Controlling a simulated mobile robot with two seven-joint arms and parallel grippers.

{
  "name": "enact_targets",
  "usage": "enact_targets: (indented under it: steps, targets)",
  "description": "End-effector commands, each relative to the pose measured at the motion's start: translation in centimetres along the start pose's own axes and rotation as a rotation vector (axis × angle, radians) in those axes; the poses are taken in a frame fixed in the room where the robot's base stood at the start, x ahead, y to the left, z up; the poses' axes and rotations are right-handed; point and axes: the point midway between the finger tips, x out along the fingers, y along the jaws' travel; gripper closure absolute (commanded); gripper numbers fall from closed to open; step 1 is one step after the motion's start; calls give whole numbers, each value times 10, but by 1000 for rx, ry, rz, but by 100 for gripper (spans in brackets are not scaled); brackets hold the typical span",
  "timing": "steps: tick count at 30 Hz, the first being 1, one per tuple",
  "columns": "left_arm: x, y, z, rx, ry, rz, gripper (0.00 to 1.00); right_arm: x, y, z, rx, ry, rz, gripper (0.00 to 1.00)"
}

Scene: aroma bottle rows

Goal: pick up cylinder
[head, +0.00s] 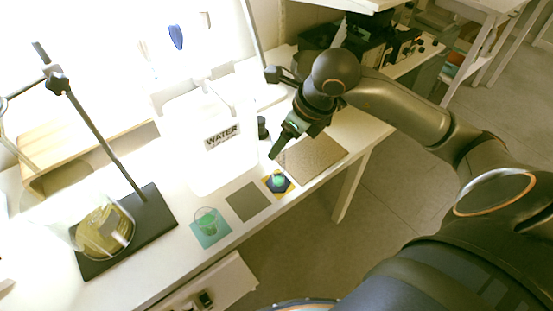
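A small upright item with a dark blue base and a greenish top, perhaps the cylinder (278,183), stands on a yellow mat (268,192) near the table's front edge. I see it steeply from above, so its height is hard to judge. My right gripper (276,153) reaches in from the upper right and points down and left. Its tip appears just above and behind the blue item, with a small visible gap. The finger opening is too small and dark to read. My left gripper is not in view.
A clear beaker (207,222) stands on a teal mat (218,240). A bare grey mat (248,201) and a brown board (312,155) flank the yellow mat. A white container labelled WATER (222,150) stands behind. A black stand (150,225) with a glass vessel (103,232) is left.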

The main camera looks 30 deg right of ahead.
Motion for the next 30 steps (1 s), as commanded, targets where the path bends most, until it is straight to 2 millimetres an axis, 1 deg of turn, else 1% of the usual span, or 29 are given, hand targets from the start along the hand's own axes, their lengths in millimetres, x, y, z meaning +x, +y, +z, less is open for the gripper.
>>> enact_targets:
  steps: [1, 3, 8, 10, 15, 18, 21, 27, 30]
  targets:
    - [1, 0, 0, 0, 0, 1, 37, 10, 0, -1, 2, 4, 2, 27]
    - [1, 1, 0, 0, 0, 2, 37, 18, 1, 0, 0, 1, 3, 27]
    - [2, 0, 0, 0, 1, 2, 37, 29, 0, -1, 1, 1, 1, 27]
    - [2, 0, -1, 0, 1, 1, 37, 36, 1, -1, 0, 2, 4, 27]
    - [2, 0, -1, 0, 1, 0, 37, 63, 0, -3, 1, 3, 4, 27]
    - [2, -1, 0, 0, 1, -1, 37, 74, 0, -2, 1, 1, 4, 27]
    - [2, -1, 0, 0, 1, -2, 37, 79, 0, -3, -1, 1, 2, 27]
    - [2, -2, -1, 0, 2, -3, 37, 79, 0, -3, -1, 0, 1, 27]
    - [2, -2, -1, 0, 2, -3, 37, 79, 0, -2, -1, 0, 1, 38]
